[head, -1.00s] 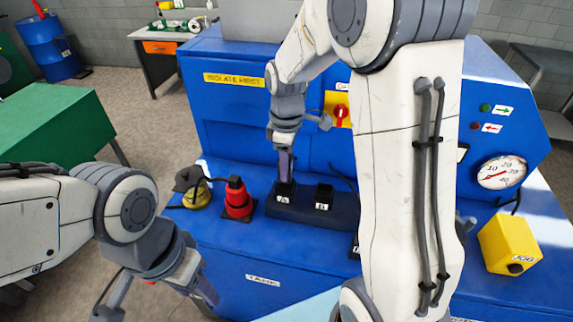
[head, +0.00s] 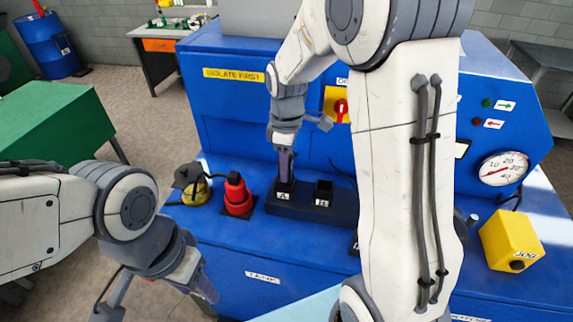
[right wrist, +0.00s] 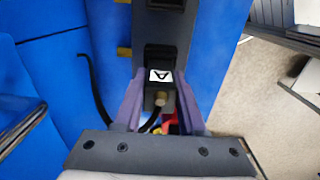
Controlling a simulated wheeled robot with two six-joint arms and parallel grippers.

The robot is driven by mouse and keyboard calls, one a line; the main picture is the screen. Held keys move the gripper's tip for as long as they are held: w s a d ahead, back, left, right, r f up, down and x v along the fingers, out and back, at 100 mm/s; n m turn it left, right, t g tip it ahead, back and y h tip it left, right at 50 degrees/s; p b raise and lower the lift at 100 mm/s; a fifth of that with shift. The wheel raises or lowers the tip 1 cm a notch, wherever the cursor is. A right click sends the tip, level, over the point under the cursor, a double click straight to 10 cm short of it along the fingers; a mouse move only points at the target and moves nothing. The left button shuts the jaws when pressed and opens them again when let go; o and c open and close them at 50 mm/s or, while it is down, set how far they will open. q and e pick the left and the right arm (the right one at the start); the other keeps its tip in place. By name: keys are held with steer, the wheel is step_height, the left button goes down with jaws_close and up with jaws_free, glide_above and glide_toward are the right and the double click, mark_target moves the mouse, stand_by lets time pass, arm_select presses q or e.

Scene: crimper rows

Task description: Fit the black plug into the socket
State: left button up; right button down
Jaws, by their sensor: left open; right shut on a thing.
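My right gripper (head: 285,176) reaches down to a black block labelled A in the dark row base (head: 303,208). In the right wrist view its purple fingers (right wrist: 160,108) are shut on a black plug (right wrist: 158,88) with a brass-coloured round part. The fingers hide its sides, and I cannot tell how deep it sits. A second black block-like opening (head: 323,192) stands to the right, apart from the gripper. I cannot tell which opening is the socket. My left gripper (head: 160,304) is open and empty, low at the left front.
A red fitting (head: 237,196) and a yellow-and-black piece (head: 194,190) with a black cable stand left of the row. A yellow JOG box (head: 510,240) and a gauge (head: 503,169) are at the right. My right arm hides the middle of the blue bench (head: 225,245).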

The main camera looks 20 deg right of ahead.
steer(key=shift+f+b, duration=0.45)
steer(key=shift+f, duration=0.35)
steer(key=shift+c, duration=2.1)
jaws_free()
steer(key=shift+w+r, duration=0.1)
steer(key=shift+r, duration=0.45)
step_height(320, 180, up, 10)
steer(key=shift+f+b, duration=0.25)
steer(key=shift+b, duration=0.75)
